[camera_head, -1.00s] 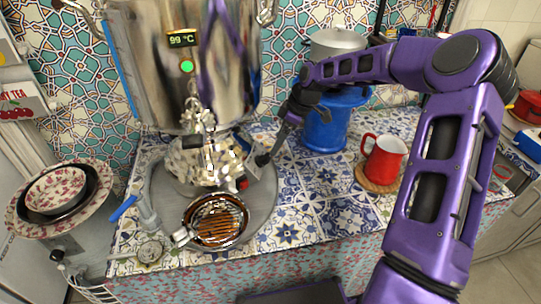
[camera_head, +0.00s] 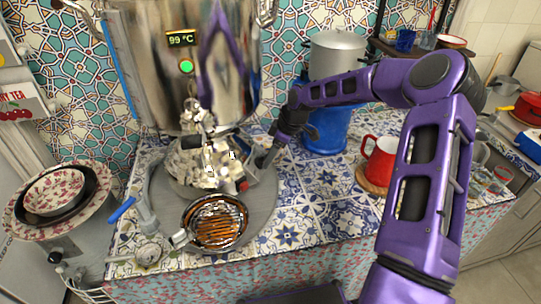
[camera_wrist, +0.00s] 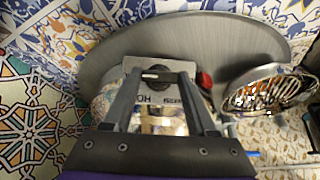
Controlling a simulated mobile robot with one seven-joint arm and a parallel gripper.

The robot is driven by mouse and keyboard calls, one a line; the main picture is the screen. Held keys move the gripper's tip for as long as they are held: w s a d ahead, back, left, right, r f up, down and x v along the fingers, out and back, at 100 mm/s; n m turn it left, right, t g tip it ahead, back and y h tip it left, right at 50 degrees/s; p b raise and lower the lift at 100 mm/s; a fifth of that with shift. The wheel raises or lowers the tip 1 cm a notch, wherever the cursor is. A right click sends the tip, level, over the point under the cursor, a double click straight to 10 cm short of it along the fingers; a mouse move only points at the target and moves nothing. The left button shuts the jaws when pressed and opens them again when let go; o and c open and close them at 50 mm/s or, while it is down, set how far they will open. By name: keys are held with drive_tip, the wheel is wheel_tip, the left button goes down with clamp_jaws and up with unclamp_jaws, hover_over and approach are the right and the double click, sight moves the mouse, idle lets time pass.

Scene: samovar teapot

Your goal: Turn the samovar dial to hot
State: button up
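The samovar (camera_head: 225,70) is a large shiny metal urn. Its display (camera_head: 182,40) reads 99 °C, with a green light below. A small metal panel (camera_wrist: 180,84) with upside-down lettering, partly legible as "HO", and a dark bar-shaped dial (camera_wrist: 157,73) shows in the wrist view. A red knob (camera_wrist: 205,79) is at the panel's right. My gripper (camera_head: 268,159) reaches down to the panel at the samovar's lower right. In the wrist view my gripper (camera_wrist: 160,74) has its fingers apart, one on each side of the dial. Whether they touch it is unclear.
Stacked bowls (camera_head: 55,190) are at left. Tiled counter (camera_head: 330,215) is clear at front right.

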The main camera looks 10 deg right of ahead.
drive_tip(key=c, duration=0.6)
drive_tip(key=shift+c, duration=0.2)
drive_tip(key=shift+n, duration=0.3)
drive_tip(key=n+t, duration=0.1)
drive_tip(key=n+t+b, duration=0.2)
drive_tip(key=n, duration=0.1)
drive_tip(key=shift+s+f+h, duration=0.1)
drive_tip(key=shift+s+h, duration=0.15)
drive_tip(key=shift+h, duration=0.15)
drive_tip(key=n+t+b, duration=0.1)
drive_tip(key=n, duration=0.1)
drive_tip(key=n+t+b, duration=0.1)
drive_tip(key=n, duration=0.1)
drive_tip(key=shift+s+f+n+t, duration=0.1)
drive_tip(key=shift+s+n+t, duration=0.1)
drive_tip(key=shift+n+t, duration=0.15)
drive_tip(key=o, duration=1.4)
drive_tip(key=shift+c, duration=0.2)
